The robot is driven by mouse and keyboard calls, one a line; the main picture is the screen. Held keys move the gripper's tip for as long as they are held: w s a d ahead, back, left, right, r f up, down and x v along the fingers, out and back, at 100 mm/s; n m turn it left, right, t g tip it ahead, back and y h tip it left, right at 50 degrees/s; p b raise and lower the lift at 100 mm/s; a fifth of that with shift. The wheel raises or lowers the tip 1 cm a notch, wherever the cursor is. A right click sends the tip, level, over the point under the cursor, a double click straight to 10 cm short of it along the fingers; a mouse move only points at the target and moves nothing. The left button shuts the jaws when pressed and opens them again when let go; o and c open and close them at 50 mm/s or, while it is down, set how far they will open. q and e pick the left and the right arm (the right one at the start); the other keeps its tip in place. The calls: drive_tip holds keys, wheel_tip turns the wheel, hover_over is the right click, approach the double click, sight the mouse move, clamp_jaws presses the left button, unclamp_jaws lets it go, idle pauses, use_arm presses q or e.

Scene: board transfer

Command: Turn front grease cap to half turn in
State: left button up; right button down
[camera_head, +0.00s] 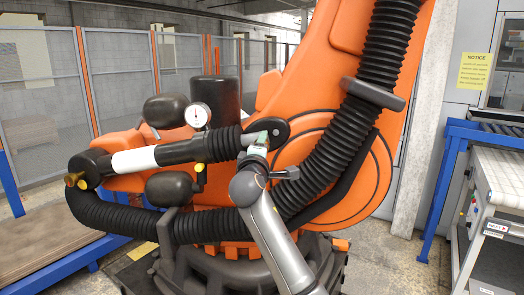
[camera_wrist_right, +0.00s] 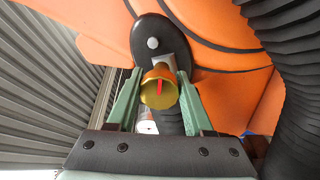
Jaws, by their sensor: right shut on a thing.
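The grease cap (camera_wrist_right: 153,101) is a brass-coloured cylinder with a red mark on its face, seen in the right wrist view below a dark round joint cover. The red mark stands nearly upright, running from the middle toward the top. My right gripper (camera_wrist_right: 161,76) has its two green fingers on either side of the cap and is shut on it. In the head view my right gripper (camera_head: 258,141) is at the black joint of the orange robot arm, where it hides most of the cap. My left gripper is not in view.
The orange robot arm (camera_head: 345,172) fills the middle, with thick black ribbed hoses (camera_head: 385,45) beside my right arm. A dial gauge (camera_head: 197,115) and another brass cap (camera_head: 75,180) are to the left. A conveyor (camera_head: 503,175) stands at the right.

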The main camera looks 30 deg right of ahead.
drive_tip(key=m, duration=0.1)
drive_tip(key=m+b, duration=0.1)
drive_tip(key=m, duration=0.3)
drive_tip(key=shift+f+b, duration=0.25)
drive_tip(key=shift+b, duration=0.15)
drive_tip(key=m+b, duration=0.1)
drive_tip(key=m, duration=0.3)
drive_tip(key=shift+m+g+b, duration=0.3)
drive_tip(key=shift+b, duration=0.05)
drive_tip(key=m+b, duration=0.1)
drive_tip(key=m, duration=0.2)
drive_tip(key=shift+w+a+m, duration=0.1)
drive_tip(key=shift+m, duration=0.2)
drive_tip(key=shift+m+b, duration=0.35)
drive_tip(key=shift+m, duration=1.65)
drive_tip(key=shift+c, duration=1.4)
unclamp_jaws()
drive_tip(key=shift+r, duration=0.1)
